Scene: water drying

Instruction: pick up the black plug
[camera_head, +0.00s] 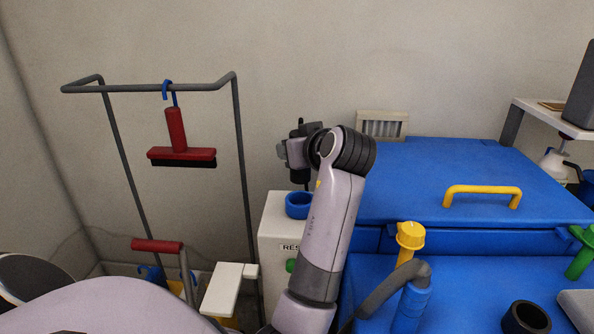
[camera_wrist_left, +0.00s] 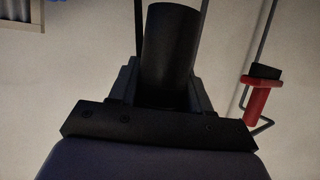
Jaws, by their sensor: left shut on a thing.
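The black plug (camera_wrist_left: 169,45) is a dark cylinder that fills the space between the jaws in the left wrist view. My left gripper (camera_wrist_left: 165,88) is shut on it, with a grey finger on each side. In the head view my left gripper (camera_head: 297,152) is raised in front of the wall, above a white box with a blue ring on top. There the plug is hard to tell apart from the dark jaws, and my wrist hides part of the gripper. My right gripper is not in view.
The white box (camera_head: 276,230) carries a blue ring (camera_head: 298,204) and a green button. A grey rack (camera_head: 240,150) with a red squeegee (camera_head: 181,150) stands left. Right are a blue lid (camera_head: 430,185) with a yellow handle, a yellow-topped valve (camera_head: 410,236) and a black hollow cylinder (camera_head: 527,317).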

